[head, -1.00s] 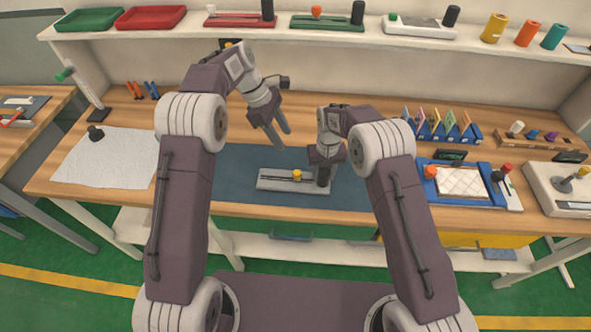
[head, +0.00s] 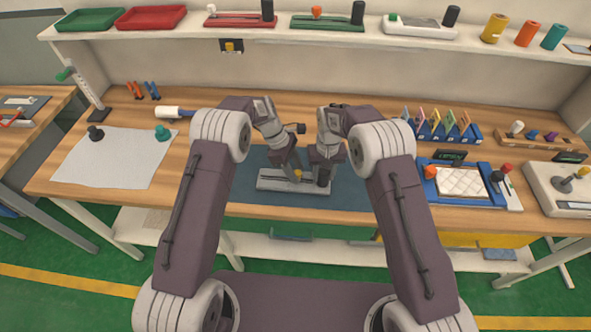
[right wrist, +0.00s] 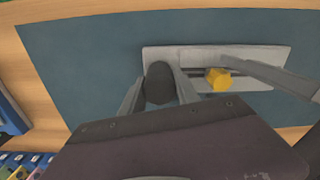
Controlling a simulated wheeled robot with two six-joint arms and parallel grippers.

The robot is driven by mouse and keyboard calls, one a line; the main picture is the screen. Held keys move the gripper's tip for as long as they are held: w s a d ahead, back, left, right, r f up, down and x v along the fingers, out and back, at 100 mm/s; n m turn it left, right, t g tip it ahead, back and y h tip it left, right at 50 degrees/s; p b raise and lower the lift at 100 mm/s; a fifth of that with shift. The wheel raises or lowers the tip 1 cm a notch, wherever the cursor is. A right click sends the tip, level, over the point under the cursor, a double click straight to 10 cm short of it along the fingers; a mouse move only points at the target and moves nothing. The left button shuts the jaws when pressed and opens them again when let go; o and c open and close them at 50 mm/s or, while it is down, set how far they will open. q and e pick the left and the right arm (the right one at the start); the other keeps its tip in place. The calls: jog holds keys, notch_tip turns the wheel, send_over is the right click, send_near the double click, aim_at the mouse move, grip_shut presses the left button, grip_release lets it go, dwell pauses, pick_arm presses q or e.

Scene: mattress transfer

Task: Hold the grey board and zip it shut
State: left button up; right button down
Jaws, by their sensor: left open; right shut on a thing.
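The grey board (head: 272,185) lies on the dark blue mat, with a slotted track along it. A black post (right wrist: 158,84) stands at one end of the board. My right gripper (head: 324,172) is shut on this post; the wrist view shows a finger on either side of it. A yellow knob (head: 298,175) sits on the track; it also shows in the right wrist view (right wrist: 217,79). My left gripper (head: 291,168) is open, its fingers pointing down close to the yellow knob. Whether they touch it I cannot tell.
The blue mat (head: 345,192) around the board is otherwise clear. A blue rack of coloured cards (head: 440,128) and a blue-framed quilted pad (head: 460,182) lie to the right. A white cloth (head: 115,160) lies at left. Trays and similar boards stand on the shelf above.

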pick_arm(q)
grip_shut()
dwell(1.5)
